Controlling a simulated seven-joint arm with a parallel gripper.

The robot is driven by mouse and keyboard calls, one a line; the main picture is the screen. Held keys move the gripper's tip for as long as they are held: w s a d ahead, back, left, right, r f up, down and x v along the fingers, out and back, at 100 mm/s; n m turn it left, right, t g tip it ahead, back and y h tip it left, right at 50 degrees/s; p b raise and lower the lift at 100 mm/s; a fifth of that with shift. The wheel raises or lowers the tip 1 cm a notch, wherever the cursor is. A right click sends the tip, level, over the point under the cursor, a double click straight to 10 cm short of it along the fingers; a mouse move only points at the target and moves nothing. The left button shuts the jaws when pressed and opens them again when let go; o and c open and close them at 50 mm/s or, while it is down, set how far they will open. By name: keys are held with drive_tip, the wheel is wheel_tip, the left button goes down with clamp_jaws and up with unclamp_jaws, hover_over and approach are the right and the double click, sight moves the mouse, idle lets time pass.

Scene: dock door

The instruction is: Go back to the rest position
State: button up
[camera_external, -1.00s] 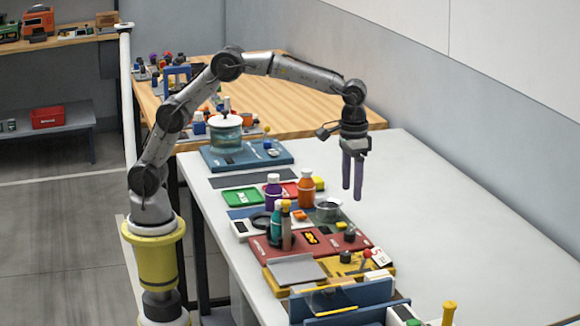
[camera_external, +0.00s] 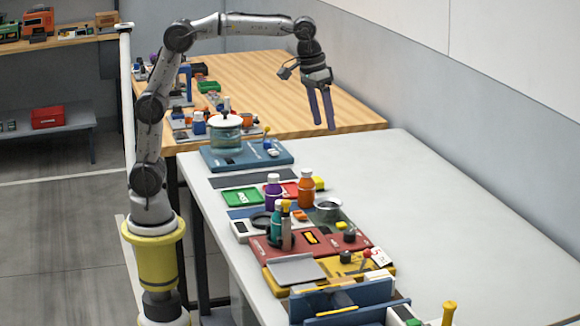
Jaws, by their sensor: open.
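My gripper (camera_external: 321,108) hangs in the air at upper centre, fingers pointing down and slightly right. Its two long dark fingers are apart, with nothing between them. It appears in front of the right part of the wooden table, near where that table meets the white table. My arm reaches up from its yellow base at the left, bends over high, and runs level to the right before the wrist drops. No object is in touch with the gripper as far as I can see.
The white table (camera_external: 440,220) carries a glass pot (camera_external: 225,135) on a blue base, purple (camera_external: 273,192) and orange (camera_external: 306,190) bottles, red and yellow panels, and a blue rack (camera_external: 345,300) in front. Its right side is clear. The wooden table (camera_external: 270,85) holds small items at left.

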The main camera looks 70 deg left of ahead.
drive_tip(key=s+a+r+t, duration=0.2)
drive_tip(key=s+a+r, duration=0.2)
drive_tip(key=s+a, duration=0.45)
drive_tip(key=s+a+f+m, duration=0.1)
drive_tip(key=s+a+f, duration=0.1)
drive_tip(key=s+f, duration=0.4)
drive_tip(key=s+a+f+m+t, duration=0.1)
drive_tip(key=s+a+f, duration=0.1)
drive_tip(key=s+f, duration=0.4)
drive_tip(key=s, duration=0.4)
drive_tip(key=shift+s+a+y, duration=0.25)
drive_tip(key=shift+a+y, duration=0.15)
drive_tip(key=shift+r, duration=0.1)
